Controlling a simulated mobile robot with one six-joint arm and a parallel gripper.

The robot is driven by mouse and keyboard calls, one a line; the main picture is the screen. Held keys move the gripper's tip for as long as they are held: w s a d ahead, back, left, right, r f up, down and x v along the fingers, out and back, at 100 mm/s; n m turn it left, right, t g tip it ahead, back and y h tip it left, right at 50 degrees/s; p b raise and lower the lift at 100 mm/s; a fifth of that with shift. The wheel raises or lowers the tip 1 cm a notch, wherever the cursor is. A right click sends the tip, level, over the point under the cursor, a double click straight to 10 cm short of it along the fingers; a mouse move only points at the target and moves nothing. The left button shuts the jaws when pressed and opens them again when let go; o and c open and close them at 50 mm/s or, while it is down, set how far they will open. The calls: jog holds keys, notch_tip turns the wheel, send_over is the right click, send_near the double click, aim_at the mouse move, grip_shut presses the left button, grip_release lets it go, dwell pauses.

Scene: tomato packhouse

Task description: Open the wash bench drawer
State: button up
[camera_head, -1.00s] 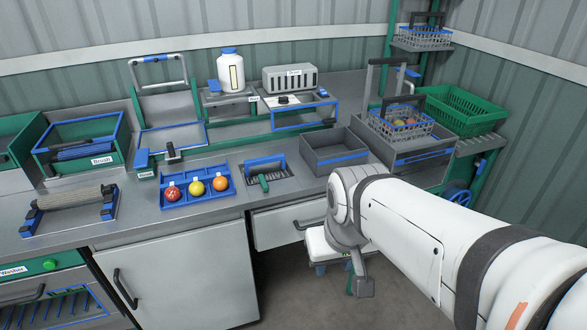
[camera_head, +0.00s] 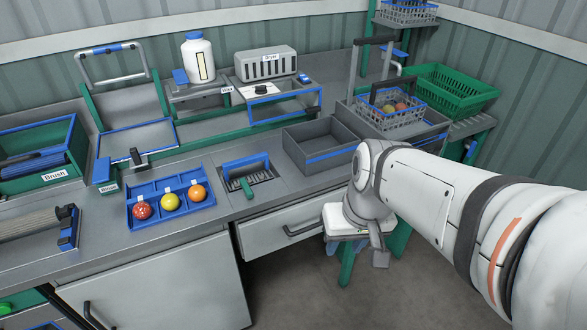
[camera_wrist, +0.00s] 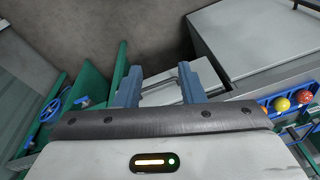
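The wash bench drawer (camera_head: 272,234) has a pale grey front under the counter and looks shut. Its dark bar handle (camera_head: 303,230) is just left of my gripper in the head view. In the wrist view the drawer front (camera_wrist: 160,92) shows between my fingers, with part of the handle (camera_wrist: 181,80) near the right finger. My gripper (camera_wrist: 160,82) is open, its two blue-grey fingers apart with nothing held. I cannot tell whether a finger touches the handle. In the head view my arm partly hides the gripper and the drawer's right end.
A cabinet door (camera_head: 165,290) stands left of the drawer. On the counter are a blue tray (camera_head: 133,217) with three balls, a grey bin (camera_head: 288,137) and a wire basket (camera_head: 418,122). A green crate (camera_head: 490,98) is at right. Floor before the drawer is clear.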

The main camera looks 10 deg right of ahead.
jog(key=w+a+f+m+g+y+b, duration=0.1)
jog(key=w+a+f+g+y+b, duration=0.25)
jog(key=f, duration=0.65)
jog(key=m+t+y+b, duration=0.6)
jog(key=m+t+b, duration=0.4)
jog(key=t+b, duration=0.3)
send_near(313, 226)
jog(key=w+a+f+p, duration=0.2)
jog(key=shift+t, duration=0.35)
jog(key=x, duration=0.7)
jog(key=shift+a+r, duration=0.15)
jog(key=shift+c, duration=0.3)
grip_shut()
jog(key=shift+b, duration=0.3)
